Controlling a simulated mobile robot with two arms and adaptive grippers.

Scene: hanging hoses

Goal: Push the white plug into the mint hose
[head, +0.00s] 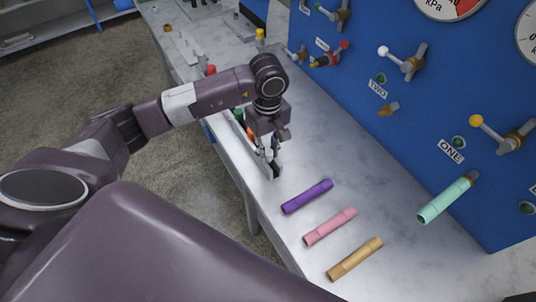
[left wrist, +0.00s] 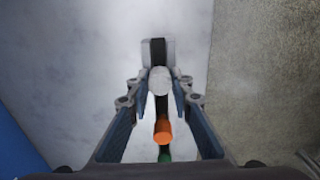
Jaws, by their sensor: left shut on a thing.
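The mint hose (head: 444,201) sticks out from the blue panel at the right, near the label ONE, with its open end toward the lower left. My left gripper (head: 272,160) is over the near end of a narrow plug rack on the bench. In the left wrist view the fingers of my left gripper (left wrist: 160,88) are shut on the white plug (left wrist: 160,80), seen end-on above the rack. Whether the plug is clear of the rack I cannot tell. The gripper is well left of the mint hose. My right gripper is not in view.
An orange plug (left wrist: 163,131) and a green plug (left wrist: 165,154) stand behind the white one. Purple (head: 307,196), pink (head: 330,227) and tan (head: 355,259) hose pieces lie on the bench. The blue panel (head: 415,125) carries protruding valve handles. Bench between gripper and mint hose is mostly clear.

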